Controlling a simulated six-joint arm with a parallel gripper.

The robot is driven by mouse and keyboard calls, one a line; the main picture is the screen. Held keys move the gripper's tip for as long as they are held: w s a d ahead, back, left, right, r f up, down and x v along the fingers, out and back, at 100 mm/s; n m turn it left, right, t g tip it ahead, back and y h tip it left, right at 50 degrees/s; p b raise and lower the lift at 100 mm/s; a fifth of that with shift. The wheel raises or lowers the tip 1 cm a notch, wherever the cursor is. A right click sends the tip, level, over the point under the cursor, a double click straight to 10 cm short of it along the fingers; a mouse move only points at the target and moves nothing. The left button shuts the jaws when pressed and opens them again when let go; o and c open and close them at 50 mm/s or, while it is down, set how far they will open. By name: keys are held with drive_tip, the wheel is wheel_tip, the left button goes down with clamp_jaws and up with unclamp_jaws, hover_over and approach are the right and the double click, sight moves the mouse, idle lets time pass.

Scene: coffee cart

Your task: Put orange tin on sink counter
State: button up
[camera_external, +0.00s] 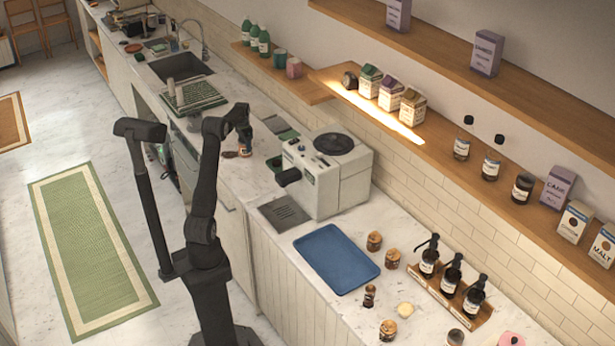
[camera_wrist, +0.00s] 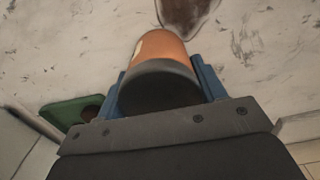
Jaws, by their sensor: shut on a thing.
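My gripper (camera_wrist: 160,88) is shut on the orange tin (camera_wrist: 164,46), with a blue finger on each side of it. The tin has an orange body, a pale label patch and a dark end facing the wrist camera. In the external view my gripper (camera_external: 244,138) is low over the counter, left of the white coffee machine. The tin (camera_external: 245,151) shows just below it; whether it touches the counter I cannot tell. The sink (camera_external: 180,68) is farther back along the same run, with pale sink counter (camera_external: 150,52) around it.
A small brown and white item (camera_external: 230,154) lies beside the tin. A green rack (camera_external: 194,96) stands between my gripper and the sink. The coffee machine (camera_external: 328,172) is on the right. A wall shelf (camera_external: 285,82) with bottles and cups runs along the back.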

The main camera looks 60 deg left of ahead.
drive_tip(key=shift+f, duration=0.15)
drive_tip(key=o, duration=1.1)
drive_tip(key=shift+o, duration=0.2)
wheel_tip(320, 180, up, 12)
drive_tip(key=shift+r, duration=0.15)
wheel_tip(320, 180, down, 12)
drive_tip(key=shift+r, duration=1.9)
drive_tip(key=shift+f, duration=0.1)
